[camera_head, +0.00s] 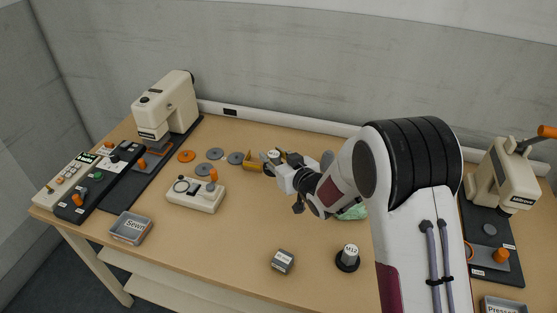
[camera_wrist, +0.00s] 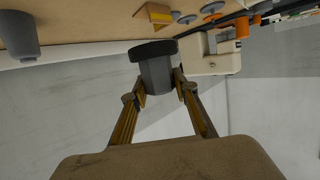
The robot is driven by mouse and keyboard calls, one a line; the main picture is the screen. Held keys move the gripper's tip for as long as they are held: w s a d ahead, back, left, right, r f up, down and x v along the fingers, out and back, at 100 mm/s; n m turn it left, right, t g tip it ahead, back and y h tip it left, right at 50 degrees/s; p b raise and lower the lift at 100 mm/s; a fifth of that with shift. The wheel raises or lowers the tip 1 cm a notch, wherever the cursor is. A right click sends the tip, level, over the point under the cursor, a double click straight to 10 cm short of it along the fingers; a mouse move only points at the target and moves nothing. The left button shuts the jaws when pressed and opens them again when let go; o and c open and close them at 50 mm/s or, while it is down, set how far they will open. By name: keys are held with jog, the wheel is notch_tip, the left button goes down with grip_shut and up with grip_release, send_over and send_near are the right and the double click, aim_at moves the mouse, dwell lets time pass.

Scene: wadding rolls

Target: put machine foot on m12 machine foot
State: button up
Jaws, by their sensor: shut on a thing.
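My gripper (camera_wrist: 158,90) is shut on a machine foot (camera_wrist: 157,66), a grey cylindrical body with a wider black disc at its end. The fingers grip the grey body from both sides. In the head view, my gripper (camera_head: 274,164) is above the back middle of the table, and the foot is small and partly hidden there. The M12 machine foot (camera_head: 349,256) stands upright on the table at the front, a grey post on a black round base with an "M12" label on top. It is well apart from my gripper, to the front right.
A small grey labelled box (camera_head: 283,262) stands left of the M12 foot. Grey discs (camera_head: 215,154), an orange disc (camera_head: 186,156) and a yellow bracket (camera_head: 253,162) lie at the back. A cream control box (camera_head: 195,194) and a Sewing tray (camera_head: 131,228) are left. Machines stand at both sides.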

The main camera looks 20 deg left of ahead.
jog(key=shift+w+d, duration=0.25)
jog(key=shift+d, duration=0.15)
jog(key=w+d+r+m+t+h, duration=0.1)
jog(key=w+d+r, duration=0.15)
jog(key=d, duration=0.45)
jog(key=w+d+r+m+t+h, duration=0.1)
jog(key=w+d, duration=0.2)
jog(key=d, duration=0.3)
jog(key=s+d+r, duration=0.1)
jog(key=d, duration=0.5)
jog(key=s+d+r, duration=0.2)
jog(key=d, duration=0.5)
jog(key=s+d+n+g+y, duration=0.2)
jog(key=s+d+n+g, duration=0.15)
jog(key=s, duration=0.55)
jog(key=s+a+n+g+y, duration=0.3)
jog(key=s+a, duration=0.1)
jog(key=s, duration=0.8)
jog(key=shift+a, duration=0.15)
jog(key=shift+f+g, duration=0.1)
jog(key=shift+g, duration=0.15)
